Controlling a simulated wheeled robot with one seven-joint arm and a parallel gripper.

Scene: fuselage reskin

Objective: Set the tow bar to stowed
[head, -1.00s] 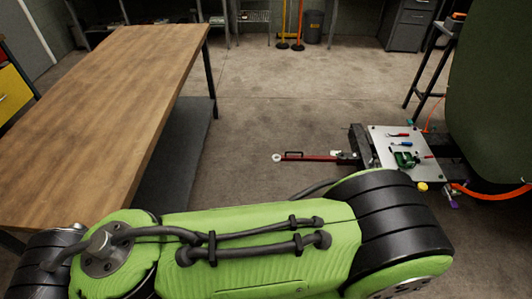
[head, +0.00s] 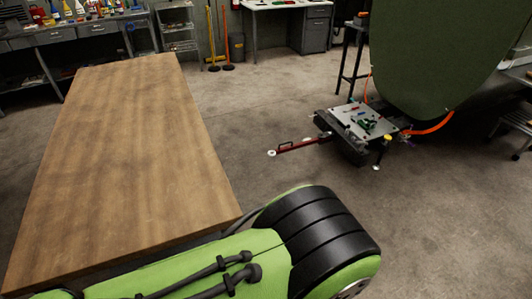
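The tow bar (head: 297,147) is a red bar with a pale ring at its free end and a dark handle on top. In the head view it reaches out to the left from a low dark cart (head: 349,153), lowered close to the floor. The cart has a light metal top plate (head: 362,119) with several small tools on it. My green and black arm fills the bottom of the view, well in front of the tow bar and apart from it. My gripper is out of view.
A wooden table (head: 125,160) takes up the left. A large dark green fuselage panel (head: 435,50) hangs at the right behind the cart, with an orange hose (head: 432,126) below it. Workbenches line the back. The floor (head: 240,120) between table and cart is clear.

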